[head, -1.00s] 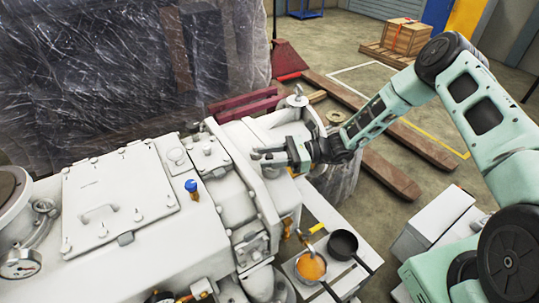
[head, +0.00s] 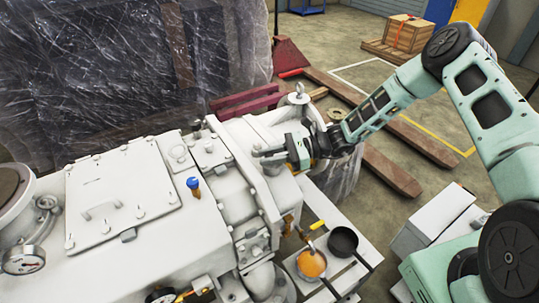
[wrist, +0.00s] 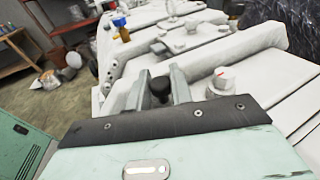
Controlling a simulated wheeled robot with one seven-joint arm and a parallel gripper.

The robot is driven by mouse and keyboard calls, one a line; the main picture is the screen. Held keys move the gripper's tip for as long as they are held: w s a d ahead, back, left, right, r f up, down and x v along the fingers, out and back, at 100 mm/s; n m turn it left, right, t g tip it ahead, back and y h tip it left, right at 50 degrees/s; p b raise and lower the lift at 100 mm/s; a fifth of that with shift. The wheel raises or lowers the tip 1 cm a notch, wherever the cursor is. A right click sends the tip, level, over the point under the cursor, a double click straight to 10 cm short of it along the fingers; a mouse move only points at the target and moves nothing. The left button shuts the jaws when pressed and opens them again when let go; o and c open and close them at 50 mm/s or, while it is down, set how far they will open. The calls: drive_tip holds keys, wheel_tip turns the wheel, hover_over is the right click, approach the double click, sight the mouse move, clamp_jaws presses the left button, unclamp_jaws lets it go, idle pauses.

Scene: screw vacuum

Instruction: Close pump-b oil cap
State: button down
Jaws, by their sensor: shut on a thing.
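My gripper (wrist: 163,88) has its two fingers shut on a black round knob, which I take for the oil cap (wrist: 160,88). The cap is on the white pump housing in the wrist view. In the head view, my gripper (head: 270,155) is low over the right part of the white pump (head: 232,195), with its fingers pointing left. The cap cannot be made out there. Whether the cap is fully seated cannot be told.
A blue-topped brass fitting (head: 193,187) stands left of my gripper. A lifting eye (head: 299,95) rises behind. Pans, one with orange liquid (head: 311,264), sit at the lower right.

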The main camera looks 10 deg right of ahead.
drive_tip(key=c, duration=1.3)
unclamp_jaws()
drive_tip(key=shift+d, duration=0.1)
drive_tip(key=d+b, duration=0.1)
drive_tip(key=d, duration=0.4)
drive_tip(key=s+d+r+b, duration=0.1)
drive_tip(key=d, duration=0.5)
drive_tip(key=d+r+b, duration=0.1)
drive_tip(key=d+b, duration=0.1)
drive_tip(key=d, duration=0.4)
drive_tip(key=shift+s+r, duration=0.1)
drive_tip(key=shift+s, duration=0.05)
